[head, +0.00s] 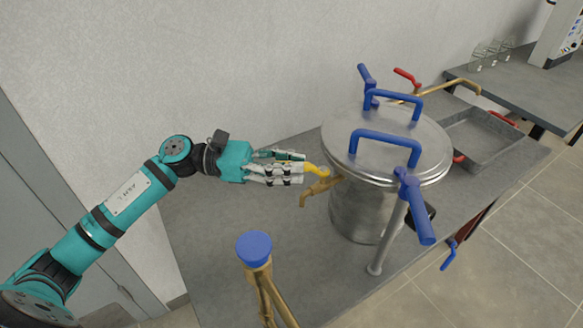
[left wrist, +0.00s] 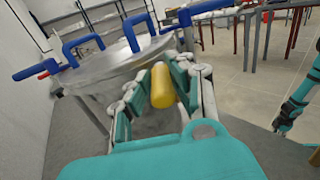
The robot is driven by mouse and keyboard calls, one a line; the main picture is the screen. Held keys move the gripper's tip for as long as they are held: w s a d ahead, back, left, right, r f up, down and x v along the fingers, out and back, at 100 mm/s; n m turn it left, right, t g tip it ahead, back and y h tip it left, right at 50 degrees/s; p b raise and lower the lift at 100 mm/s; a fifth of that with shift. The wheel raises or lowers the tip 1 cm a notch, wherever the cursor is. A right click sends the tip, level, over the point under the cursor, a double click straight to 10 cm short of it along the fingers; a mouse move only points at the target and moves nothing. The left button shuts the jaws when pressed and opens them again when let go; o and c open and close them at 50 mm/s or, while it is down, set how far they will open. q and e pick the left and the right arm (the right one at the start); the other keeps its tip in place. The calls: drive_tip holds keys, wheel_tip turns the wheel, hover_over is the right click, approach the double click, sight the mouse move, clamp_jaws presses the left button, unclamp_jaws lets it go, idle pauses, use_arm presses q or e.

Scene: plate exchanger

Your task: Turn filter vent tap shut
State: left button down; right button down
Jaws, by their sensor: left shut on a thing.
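The filter vent tap is a brass tap (head: 322,186) with a yellow handle (head: 317,170), on the left side of the steel filter vessel (head: 365,210). My left gripper (head: 303,170) reaches in from the left and is shut on the yellow handle. In the left wrist view the yellow handle (left wrist: 162,86) sits between the two fingers of the left gripper (left wrist: 160,90), with the vessel (left wrist: 100,78) behind. The brass body is hidden there. Part of my right arm shows at the right edge of that view; its gripper (left wrist: 279,124) is too small to read.
The vessel's lid carries blue handles (head: 387,136) and blue clamp levers (head: 416,210). A blue-capped brass pipe (head: 255,250) stands in front on the grey bench (head: 215,235). A grey tray (head: 485,140) and a red-handled brass pipe (head: 450,88) lie right of the vessel.

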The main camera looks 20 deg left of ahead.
use_arm(q)
drive_tip(key=shift+w+a+r, duration=0.15)
drive_tip(key=c, duration=1.2)
unclamp_jaws()
drive_tip(key=shift+a, duration=0.15)
drive_tip(key=v, duration=1.1)
drive_tip(key=shift+a, duration=0.35)
use_arm(e)
drive_tip(key=shift+s+a, duration=0.35)
drive_tip(key=shift+a, duration=0.25)
